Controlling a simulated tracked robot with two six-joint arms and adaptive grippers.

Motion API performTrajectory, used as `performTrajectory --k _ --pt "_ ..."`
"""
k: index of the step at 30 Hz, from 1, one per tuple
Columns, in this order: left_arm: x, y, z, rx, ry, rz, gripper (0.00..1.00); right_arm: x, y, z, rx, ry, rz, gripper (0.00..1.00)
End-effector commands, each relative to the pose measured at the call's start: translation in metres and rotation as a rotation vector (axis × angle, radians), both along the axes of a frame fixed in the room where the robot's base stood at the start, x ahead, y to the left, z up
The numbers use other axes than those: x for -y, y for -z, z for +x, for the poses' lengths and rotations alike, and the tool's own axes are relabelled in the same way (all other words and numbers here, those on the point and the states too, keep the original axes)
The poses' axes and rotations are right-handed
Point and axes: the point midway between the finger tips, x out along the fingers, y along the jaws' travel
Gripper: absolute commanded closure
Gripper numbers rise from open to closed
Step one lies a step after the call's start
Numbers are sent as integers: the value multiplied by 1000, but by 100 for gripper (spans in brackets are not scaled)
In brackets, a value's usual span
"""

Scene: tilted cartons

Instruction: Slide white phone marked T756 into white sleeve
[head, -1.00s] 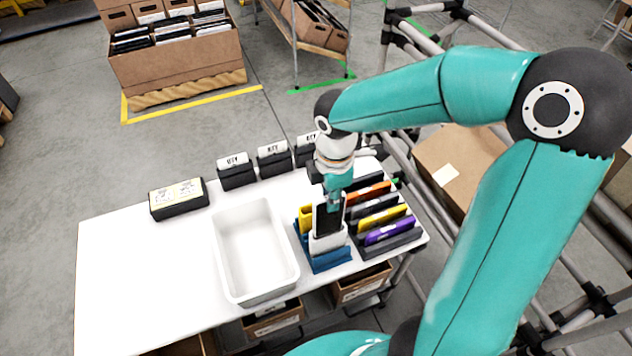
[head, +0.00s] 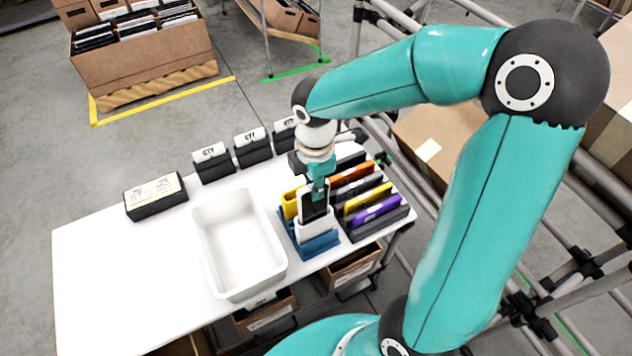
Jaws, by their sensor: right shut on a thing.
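The phone (head: 313,206), with a dark screen and pale edge, stands upright with its lower end at the mouth of the white sleeve (head: 315,229). The sleeve hides its lower end, and I cannot tell how deep it sits; the T756 mark is not readable. The white sleeve stands in a blue holder (head: 317,246), beside a yellow sleeve (head: 290,204). My right gripper (head: 318,188) is above the sleeve, pointing down and shut on the phone's upper part. My left gripper is not in view.
A white tray (head: 238,287) stands left of the holder. A dark rack with coloured sleeves (head: 377,211) stands close on the right. Black boxes with QTY cards (head: 252,150) line the back edge. The left part of the white table (head: 120,270) is clear.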

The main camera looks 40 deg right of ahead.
Motion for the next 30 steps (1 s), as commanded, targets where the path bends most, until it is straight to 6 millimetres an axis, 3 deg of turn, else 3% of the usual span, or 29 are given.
performTrajectory --k 30 --pt "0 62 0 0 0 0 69 0 74 0 1 0 1 100"
